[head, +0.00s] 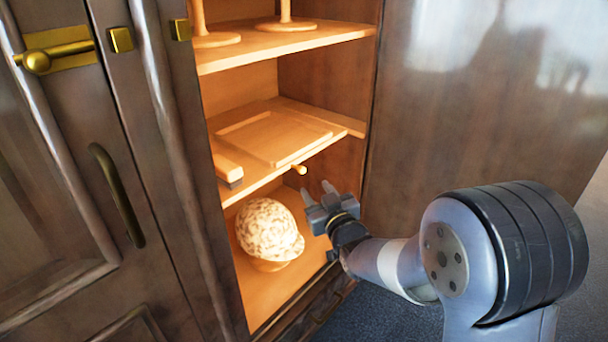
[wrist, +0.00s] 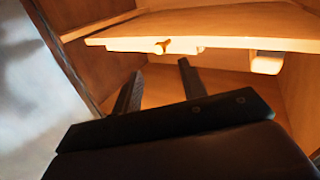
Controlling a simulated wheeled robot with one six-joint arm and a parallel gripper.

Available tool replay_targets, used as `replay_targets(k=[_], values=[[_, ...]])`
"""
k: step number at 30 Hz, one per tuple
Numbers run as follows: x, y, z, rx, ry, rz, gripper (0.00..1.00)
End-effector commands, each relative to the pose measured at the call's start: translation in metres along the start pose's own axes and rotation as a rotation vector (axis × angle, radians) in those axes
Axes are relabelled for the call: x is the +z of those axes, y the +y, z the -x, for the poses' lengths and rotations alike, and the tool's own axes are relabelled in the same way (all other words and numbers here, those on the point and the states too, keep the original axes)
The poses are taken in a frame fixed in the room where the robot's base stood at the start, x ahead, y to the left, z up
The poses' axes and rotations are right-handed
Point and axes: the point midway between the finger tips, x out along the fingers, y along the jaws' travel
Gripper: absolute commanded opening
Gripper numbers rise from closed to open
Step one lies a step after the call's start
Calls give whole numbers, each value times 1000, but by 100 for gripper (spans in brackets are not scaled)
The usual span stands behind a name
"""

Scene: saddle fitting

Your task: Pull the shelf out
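The shelf (head: 335,133) is a wooden board at mid height in the open cabinet, with a small brass knob (head: 299,169) on its front edge. In the wrist view the shelf (wrist: 225,22) spans the top and its knob (wrist: 176,46) shows above and between the finger directions. My gripper (head: 319,190) is open and empty, just below and to the right of the knob in the head view. In the wrist view its two dark fingers (wrist: 160,82) are apart, with nothing between them. The fingers look clear of the knob, though the exact gap is hard to tell.
A flat tray-like board (head: 273,138) and a brush-like block (head: 228,170) lie on the shelf. A patterned cap (head: 268,230) sits on a stand below. Wooden stands (head: 286,22) occupy the upper shelf. A cabinet door (head: 70,200) stands at left; open floor lies at lower right.

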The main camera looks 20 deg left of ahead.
Motion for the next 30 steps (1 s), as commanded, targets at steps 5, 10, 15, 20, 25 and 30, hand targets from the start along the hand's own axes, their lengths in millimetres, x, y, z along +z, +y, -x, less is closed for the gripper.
replay_targets(k=[5,10,15,20,25,30], values=[[1,0,-32,0,0,0,40],[2,0,-60,1,-1,0,40],[1,0,-78,1,-1,0,40],[1,0,-86,1,-2,0,40],[1,0,-88,2,-2,0,40],[1,1,-88,2,-2,0,38]])
